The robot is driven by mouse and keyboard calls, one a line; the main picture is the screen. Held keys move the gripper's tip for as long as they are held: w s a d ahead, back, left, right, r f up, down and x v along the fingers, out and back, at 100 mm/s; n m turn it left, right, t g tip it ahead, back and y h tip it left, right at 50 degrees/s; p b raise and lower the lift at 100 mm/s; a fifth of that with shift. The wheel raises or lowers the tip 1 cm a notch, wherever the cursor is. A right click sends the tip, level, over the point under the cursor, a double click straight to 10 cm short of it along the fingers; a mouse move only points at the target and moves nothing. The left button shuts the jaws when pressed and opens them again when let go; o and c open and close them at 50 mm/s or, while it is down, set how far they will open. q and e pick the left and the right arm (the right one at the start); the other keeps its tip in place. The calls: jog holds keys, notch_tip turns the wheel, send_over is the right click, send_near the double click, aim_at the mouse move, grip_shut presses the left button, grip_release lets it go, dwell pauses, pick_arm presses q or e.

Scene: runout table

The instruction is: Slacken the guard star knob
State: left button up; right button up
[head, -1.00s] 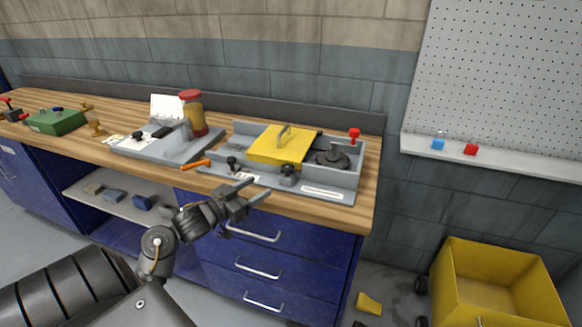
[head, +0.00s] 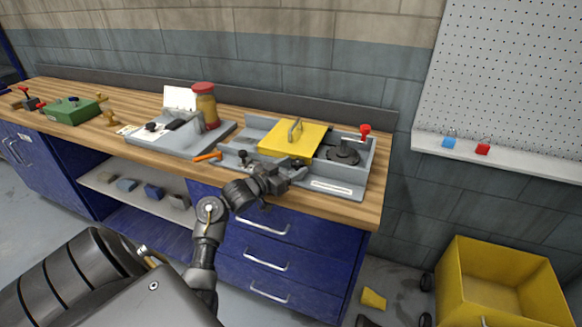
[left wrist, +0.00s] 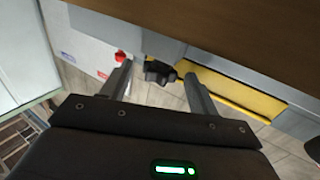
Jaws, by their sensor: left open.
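The black star knob (left wrist: 160,72) shows in the left wrist view between the fingertips of my open left gripper (left wrist: 157,76), with a gap on each side. In the head view my left gripper (head: 286,176) is at the front of the grey machine with the yellow guard (head: 291,139). It covers most of the knob there; a dark bit of it shows just behind the fingers (head: 299,163). The yellow guard also shows in the wrist view (left wrist: 232,90). My right gripper is not in view.
A red-knobbed crank (head: 365,131) is on the machine's right. A grey fixture (head: 165,139) and a red-lidded jar (head: 205,106) stand farther left on the wooden bench (head: 345,209).

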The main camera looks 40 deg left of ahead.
pick_arm(q)
jog(key=shift+c, duration=0.2)
jog(key=c, duration=0.9)
jog(key=shift+y, duration=0.3)
jog(key=n+y, duration=0.2)
jog(key=shift+d+y+p, duration=0.3)
jog(key=shift+d+p, duration=0.05)
jog(key=shift+p, duration=0.05)
jog(key=shift+w+d+n+g+y, duration=0.1)
jog(key=shift+d+n+g+y, duration=0.1)
jog(key=shift+n+y, duration=0.65)
jog(key=shift+s+d+n+g+y, duration=0.15)
jog(key=shift+n+y, duration=0.35)
jog(key=shift+y, duration=0.65)
jog(key=shift+w+d+n+g+y, duration=0.15)
jog(key=shift+n+g+y, duration=0.1)
jog(key=shift+n+y, duration=0.6)
jog(key=shift+a+y, duration=0.1)
jog(key=shift+y, duration=0.25)
jog(key=shift+r, duration=0.1)
